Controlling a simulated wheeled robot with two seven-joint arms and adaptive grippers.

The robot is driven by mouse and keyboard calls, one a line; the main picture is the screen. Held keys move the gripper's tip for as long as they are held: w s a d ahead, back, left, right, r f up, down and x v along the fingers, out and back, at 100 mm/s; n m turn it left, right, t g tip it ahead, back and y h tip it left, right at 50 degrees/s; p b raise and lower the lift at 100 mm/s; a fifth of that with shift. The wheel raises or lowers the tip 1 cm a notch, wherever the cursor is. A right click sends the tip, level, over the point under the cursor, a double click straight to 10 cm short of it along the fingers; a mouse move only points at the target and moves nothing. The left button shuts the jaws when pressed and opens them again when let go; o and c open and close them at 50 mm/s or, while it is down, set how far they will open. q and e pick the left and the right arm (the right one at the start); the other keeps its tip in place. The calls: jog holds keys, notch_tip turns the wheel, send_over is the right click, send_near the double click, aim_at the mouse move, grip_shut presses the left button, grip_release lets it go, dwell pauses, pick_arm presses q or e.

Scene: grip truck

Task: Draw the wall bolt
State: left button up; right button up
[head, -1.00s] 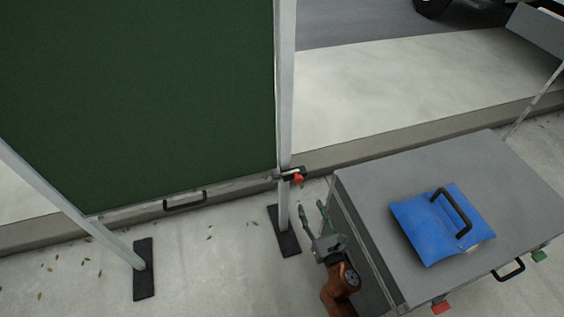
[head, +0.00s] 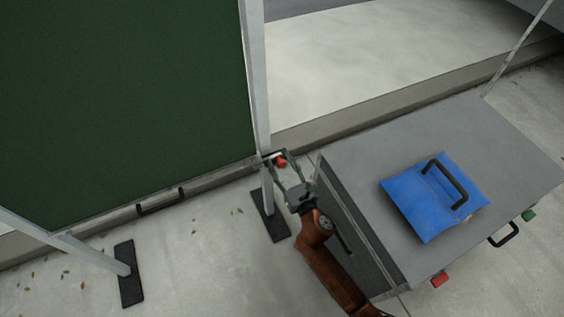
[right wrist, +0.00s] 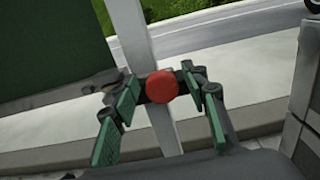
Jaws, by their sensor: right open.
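The wall bolt with its red knob (head: 281,161) sits at the lower right corner of the green wall panel (head: 120,100), on the grey post (head: 254,80). In the right wrist view the red knob (right wrist: 162,86) faces me in front of the post, with dark bolt parts behind it. My right gripper (head: 281,170) is open, its fingers reaching toward the knob. In the right wrist view its green-padded fingers (right wrist: 160,115) stand on both sides of the knob, with a gap on each side. My left gripper is not in view.
A grey cart (head: 340,160) stands close to the right of my right arm, with a blue case (head: 425,215) with a black handle on top. A black handle (head: 160,202) is on the panel's bottom edge. Dark feet (head: 129,275) support the posts. Pale floor lies open at front left.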

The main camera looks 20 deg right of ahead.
jog(key=shift+c, duration=0.6)
jog(key=shift+d, duration=0.1)
grip_shut()
